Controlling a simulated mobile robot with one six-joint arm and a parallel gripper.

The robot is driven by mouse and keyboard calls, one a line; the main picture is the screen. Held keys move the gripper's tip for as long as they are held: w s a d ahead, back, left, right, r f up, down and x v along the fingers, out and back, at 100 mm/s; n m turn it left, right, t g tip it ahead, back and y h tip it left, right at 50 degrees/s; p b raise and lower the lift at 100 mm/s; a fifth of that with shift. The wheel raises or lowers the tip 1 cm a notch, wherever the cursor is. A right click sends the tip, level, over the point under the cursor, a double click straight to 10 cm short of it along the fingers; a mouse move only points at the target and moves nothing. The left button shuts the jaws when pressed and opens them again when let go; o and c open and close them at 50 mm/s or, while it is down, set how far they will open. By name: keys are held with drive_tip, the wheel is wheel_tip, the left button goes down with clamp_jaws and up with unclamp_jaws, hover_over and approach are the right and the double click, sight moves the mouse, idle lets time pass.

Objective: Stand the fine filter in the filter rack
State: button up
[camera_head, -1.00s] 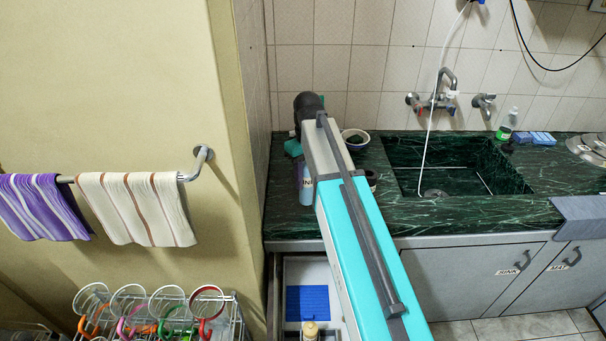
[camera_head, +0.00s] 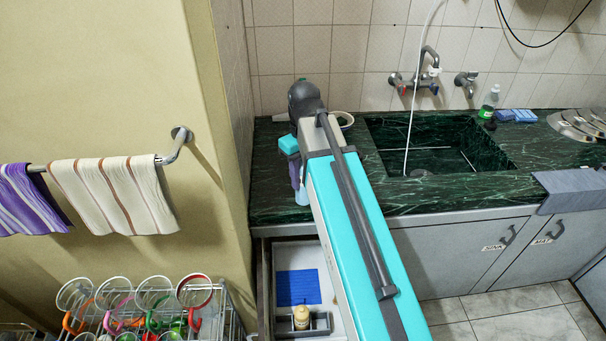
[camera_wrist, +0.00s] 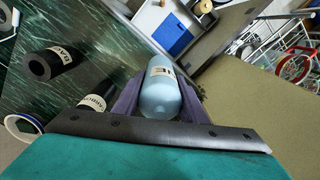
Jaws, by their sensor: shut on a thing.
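The fine filter is a light blue cylinder (camera_wrist: 160,88) with a pale label, partly readable. My gripper (camera_wrist: 153,100) is shut on it, one purple finger on each side. In the head view the filter (camera_head: 302,194) shows only as a small strip below my gripper (camera_head: 296,172), over the counter's front left part; my arm hides the rest. I cannot tell its height above the counter. A grey divided holder (camera_head: 322,328) in the open drawer has a cream bottle in it; I cannot tell whether this is the filter rack.
The open drawer (camera_head: 310,258) holds a blue mat (camera_head: 297,287). Dark labelled cylinders (camera_wrist: 52,64) and a white-rimmed bowl (camera_wrist: 22,128) are on the green counter (camera_head: 270,205). A wall stands close on the left, with a cup rack (camera_head: 150,310) in front.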

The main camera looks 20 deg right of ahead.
idle(0.5)
drive_tip(key=shift+n, duration=0.6)
drive_tip(key=w+a, duration=0.1)
drive_tip(key=w, duration=0.2)
drive_tip(key=w+a+f, duration=0.1)
drive_tip(key=shift+w+a, duration=0.25)
drive_tip(key=shift+a, duration=0.1)
drive_tip(key=shift+s, duration=0.15)
